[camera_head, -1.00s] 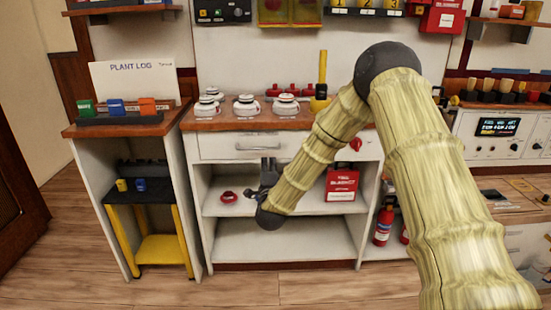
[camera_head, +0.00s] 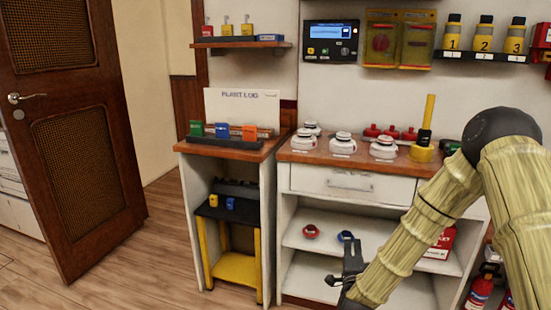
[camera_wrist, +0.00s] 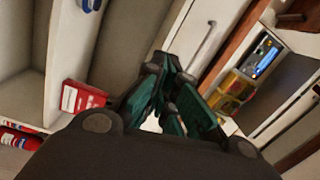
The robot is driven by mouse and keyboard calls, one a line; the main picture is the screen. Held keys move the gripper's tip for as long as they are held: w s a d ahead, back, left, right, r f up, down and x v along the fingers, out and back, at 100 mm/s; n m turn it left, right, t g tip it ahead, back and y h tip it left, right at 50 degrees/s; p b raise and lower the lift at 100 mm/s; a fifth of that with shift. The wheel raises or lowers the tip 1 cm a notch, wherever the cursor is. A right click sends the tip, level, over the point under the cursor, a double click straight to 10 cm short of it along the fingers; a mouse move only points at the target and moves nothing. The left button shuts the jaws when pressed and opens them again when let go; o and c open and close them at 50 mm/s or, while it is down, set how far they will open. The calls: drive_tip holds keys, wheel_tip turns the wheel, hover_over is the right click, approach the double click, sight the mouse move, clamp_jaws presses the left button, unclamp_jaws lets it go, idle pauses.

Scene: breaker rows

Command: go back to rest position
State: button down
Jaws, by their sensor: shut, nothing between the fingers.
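My gripper (camera_head: 350,262) is dark and small in the head view, at the end of my bent arm. It is shut and empty, in front of the open shelves under the white drawer (camera_head: 347,184). In the wrist view its dark green fingers (camera_wrist: 168,80) point towards the cabinet front and the drawer handle (camera_wrist: 203,38). Nothing shows between them. A blue round item (camera_head: 345,237) and a red round item (camera_head: 311,231) lie on the upper shelf, behind and above my gripper in the picture.
A red box (camera_head: 440,243) is partly hidden by my arm; it also shows in the wrist view (camera_wrist: 82,97). Red extinguishers (camera_head: 480,290) stand at lower right. White round detectors (camera_head: 343,144) sit on the countertop. An open brown door (camera_head: 75,130) stands left, with clear floor (camera_head: 160,250) beside it.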

drive_tip(key=s+a+f+n+g+y, duration=0.35)
drive_tip(key=s+f+n, duration=0.35)
drive_tip(key=f, duration=0.6)
drive_tip(key=s+a+f+n+g+y, duration=0.1)
drive_tip(key=s+f+n+g, duration=0.25)
drive_tip(key=s+f, duration=0.65)
drive_tip(key=s+a+f+n+g+y, duration=0.1)
drive_tip(key=s+a+f+n+g, duration=0.15)
drive_tip(key=s+f+g, duration=0.75)
drive_tip(key=s+d+n, duration=0.2)
drive_tip(key=s+n, duration=0.3)
drive_tip(key=s, duration=1.8)
wheel_tip(320, 180, up, 24)
drive_tip(key=p, duration=2.3)
drive_tip(key=shift+w+d+f+g+h, duration=0.15)
drive_tip(key=shift+w+g+h, duration=0.2)
drive_tip(key=shift+w, duration=0.1)
